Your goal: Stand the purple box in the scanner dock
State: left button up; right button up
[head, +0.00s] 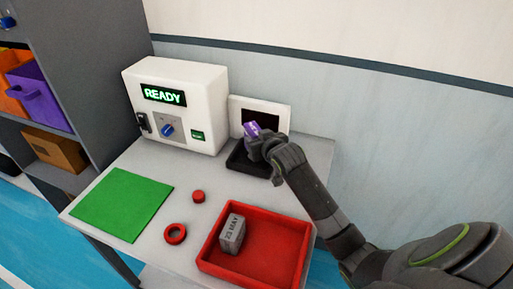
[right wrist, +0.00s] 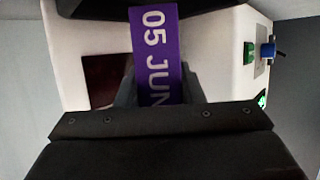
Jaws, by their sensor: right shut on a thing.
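The purple box (head: 251,129) is held at the scanner dock, in front of its dark window. In the right wrist view the purple box (right wrist: 156,55) shows white text "05 JUN" along its face. My right gripper (head: 262,140) is shut on it. The scanner dock (head: 242,162) has a black tray at its base and a white upright panel (head: 281,110) behind. The gripper hides the box's lower part, so I cannot tell whether it touches the dock floor. My left gripper is not in view.
A white machine (head: 205,85) reading "READY" stands left of the dock. A red tray (head: 285,250) holds a grey block (head: 231,234) marked "23 MAY". A green mat (head: 122,203), a red ring (head: 175,234) and a red cap (head: 198,196) lie on the table. Shelves with bins stand at left.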

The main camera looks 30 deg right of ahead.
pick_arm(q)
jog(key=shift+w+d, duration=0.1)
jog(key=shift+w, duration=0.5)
pick_arm(e)
jog(key=shift+f, duration=1.45)
jog(key=o, duration=1.1)
jog(key=shift+f, duration=0.1)
jog(key=shift+c, duration=0.2)
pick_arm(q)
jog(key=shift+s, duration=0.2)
pick_arm(e)
jog(key=shift+s, duration=0.1)
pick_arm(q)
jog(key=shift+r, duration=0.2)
pick_arm(e)
jog(key=v, duration=1.2)
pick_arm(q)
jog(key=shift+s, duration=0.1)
